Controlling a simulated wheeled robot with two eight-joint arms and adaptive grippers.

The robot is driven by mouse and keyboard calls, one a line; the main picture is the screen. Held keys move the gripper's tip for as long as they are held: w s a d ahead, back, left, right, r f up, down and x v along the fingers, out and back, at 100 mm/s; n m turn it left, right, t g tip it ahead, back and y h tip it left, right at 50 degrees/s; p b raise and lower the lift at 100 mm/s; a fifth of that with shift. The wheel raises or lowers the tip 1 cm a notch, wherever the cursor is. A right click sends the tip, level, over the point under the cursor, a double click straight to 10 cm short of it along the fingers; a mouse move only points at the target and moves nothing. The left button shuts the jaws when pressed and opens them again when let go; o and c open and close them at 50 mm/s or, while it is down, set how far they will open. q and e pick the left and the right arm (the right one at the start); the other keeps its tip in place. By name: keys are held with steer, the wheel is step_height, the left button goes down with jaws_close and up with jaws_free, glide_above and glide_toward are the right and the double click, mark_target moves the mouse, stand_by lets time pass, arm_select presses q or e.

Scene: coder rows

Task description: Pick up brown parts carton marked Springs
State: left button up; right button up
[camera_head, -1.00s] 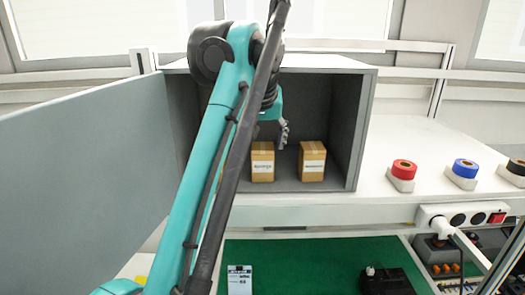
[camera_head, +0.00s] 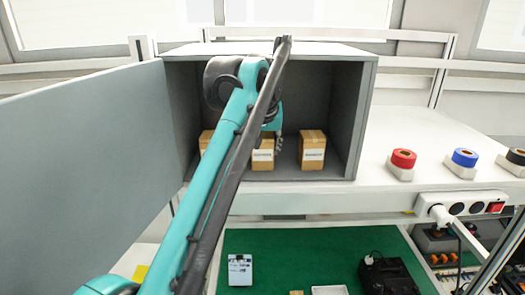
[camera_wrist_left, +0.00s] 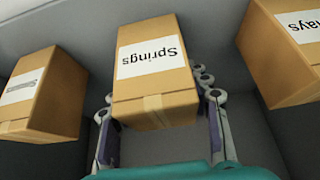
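The brown carton marked Springs (camera_wrist_left: 155,60) is in the middle of the left wrist view, its white label upside down there. It appears to be the middle carton (camera_head: 262,156) in the head view, inside the grey cabinet. My left gripper (camera_wrist_left: 155,97) is open, with one finger on each side of this carton. I cannot tell if the fingers touch it. In the head view the left gripper (camera_head: 272,138) is partly hidden by my arm, close to the middle carton. My right gripper is not in view.
Similar cartons stand on both sides, the left one (camera_head: 206,140) partly behind my arm, the right one (camera_head: 312,152) clear. The grey cabinet (camera_head: 362,110) has side walls, a top and an open door (camera_head: 80,160).

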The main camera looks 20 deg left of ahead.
arm_select(q)
steer(key=c, duration=0.3)
